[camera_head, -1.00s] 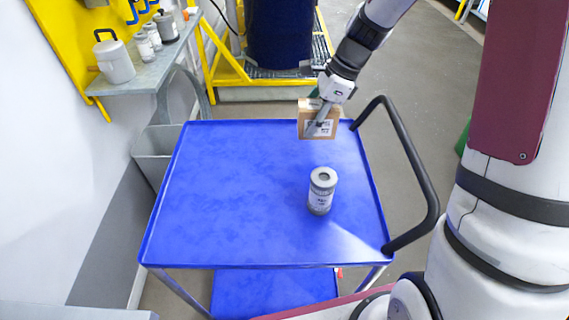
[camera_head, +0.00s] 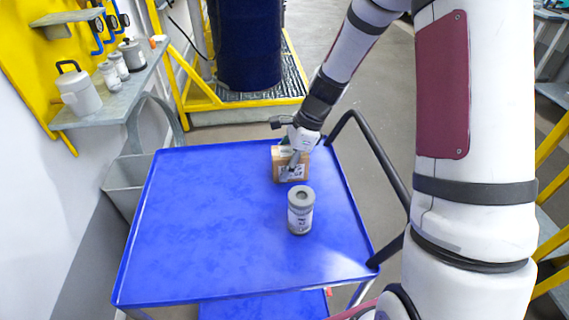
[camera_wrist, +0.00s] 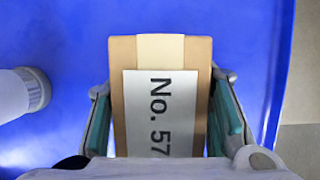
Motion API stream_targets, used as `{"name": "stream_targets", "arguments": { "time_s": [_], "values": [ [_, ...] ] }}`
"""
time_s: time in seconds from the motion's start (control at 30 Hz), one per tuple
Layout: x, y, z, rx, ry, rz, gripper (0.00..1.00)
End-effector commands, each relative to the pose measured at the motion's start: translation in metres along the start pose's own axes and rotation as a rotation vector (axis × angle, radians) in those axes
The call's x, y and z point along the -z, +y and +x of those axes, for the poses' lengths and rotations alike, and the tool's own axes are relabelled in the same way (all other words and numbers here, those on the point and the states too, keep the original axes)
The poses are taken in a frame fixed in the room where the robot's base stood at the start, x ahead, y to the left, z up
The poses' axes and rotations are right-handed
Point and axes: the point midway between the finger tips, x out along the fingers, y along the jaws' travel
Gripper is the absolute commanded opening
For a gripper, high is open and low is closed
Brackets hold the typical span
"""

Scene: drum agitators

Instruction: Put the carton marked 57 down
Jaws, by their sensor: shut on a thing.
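The carton marked 57 (camera_wrist: 120,60) is a small brown box with a tape strip and a white label reading "No. 57" in the wrist view. My gripper (camera_wrist: 165,125) is shut on it, one finger along each side. In the head view the carton (camera_head: 278,165) is at the far right part of the blue cart top, with my gripper (camera_head: 291,170) on it. I cannot tell whether its base touches the cart top.
A grey canister with a white label (camera_head: 300,214) stands upright on the blue cart (camera_head: 200,220), just nearer than the carton. The cart's black handle (camera_head: 375,150) runs along the right. The left of the cart top is clear. A dark blue drum (camera_head: 248,45) stands behind.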

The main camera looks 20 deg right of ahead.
Motion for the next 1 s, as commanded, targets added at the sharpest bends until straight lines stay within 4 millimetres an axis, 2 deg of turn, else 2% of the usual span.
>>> {"name": "stream_targets", "arguments": {
  "time_s": [0.03,0.07,0.13,0.17,0.43,0.57,0.67,1.0],
  "values": [
    [0.001,0.000,0.002,-0.001,0.000,0.000,0.12],
    [0.001,0.000,0.003,-0.001,0.000,0.000,0.48],
    [0.001,0.000,0.002,-0.001,0.000,0.000,0.63],
    [0.001,0.000,0.002,-0.001,0.000,0.000,0.65],
    [0.001,0.000,0.002,0.000,0.000,0.000,0.65],
    [-0.001,0.000,-0.005,0.002,0.000,0.001,0.65],
    [-0.001,-0.001,-0.018,0.003,0.000,0.000,0.65],
    [-0.001,-0.001,-0.087,0.004,0.000,-0.001,0.65]
  ]
}}
